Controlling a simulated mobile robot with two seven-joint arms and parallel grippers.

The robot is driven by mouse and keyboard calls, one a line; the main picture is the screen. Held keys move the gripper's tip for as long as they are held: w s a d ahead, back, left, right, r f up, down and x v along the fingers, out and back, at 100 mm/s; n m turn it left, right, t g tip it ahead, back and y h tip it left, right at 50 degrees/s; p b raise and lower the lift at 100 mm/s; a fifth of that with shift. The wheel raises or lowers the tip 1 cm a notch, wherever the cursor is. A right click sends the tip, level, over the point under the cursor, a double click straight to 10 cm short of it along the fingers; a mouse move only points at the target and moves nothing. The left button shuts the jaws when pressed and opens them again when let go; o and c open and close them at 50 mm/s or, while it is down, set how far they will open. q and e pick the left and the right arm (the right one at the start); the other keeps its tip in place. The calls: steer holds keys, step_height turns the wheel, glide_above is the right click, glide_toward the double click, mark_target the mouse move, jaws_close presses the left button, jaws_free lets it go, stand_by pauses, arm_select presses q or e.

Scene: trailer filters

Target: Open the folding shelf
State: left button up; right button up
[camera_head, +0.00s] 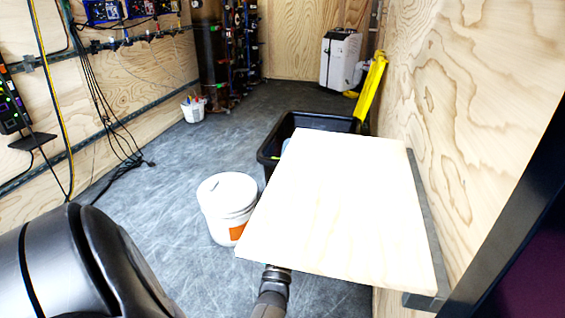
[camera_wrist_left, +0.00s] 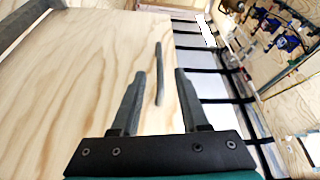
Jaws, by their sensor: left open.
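The folding shelf (camera_head: 335,205) is a pale wood board on the right wall. In the head view it is out from the wall and looks about level, with a dark grey rail (camera_head: 428,225) along its wall side. Part of my arm shows at the board's front edge, and the board hides what lies beyond it, including my left gripper. In the left wrist view my left gripper (camera_wrist_left: 160,74) is open and empty, facing a pale wood surface (camera_wrist_left: 90,75). A thin dark grey strip (camera_wrist_left: 158,72) shows between its fingers; I cannot tell whether they touch. My right gripper is not in view.
A white bucket (camera_head: 226,200) stands on the floor left of the shelf, close to its edge. A black bin (camera_head: 270,152) is behind the shelf. A yellow object (camera_head: 371,85) leans at the right wall. The floor to the left is mostly clear.

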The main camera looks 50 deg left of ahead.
arm_select(q)
steer(key=v, duration=0.6)
steer(key=shift+p, duration=0.35)
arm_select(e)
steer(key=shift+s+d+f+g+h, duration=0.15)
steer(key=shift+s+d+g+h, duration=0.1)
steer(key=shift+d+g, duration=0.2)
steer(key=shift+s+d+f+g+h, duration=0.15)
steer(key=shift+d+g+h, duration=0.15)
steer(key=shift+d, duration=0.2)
arm_select(q)
steer(key=shift+s+f, duration=0.15)
steer(key=shift+s, duration=0.05)
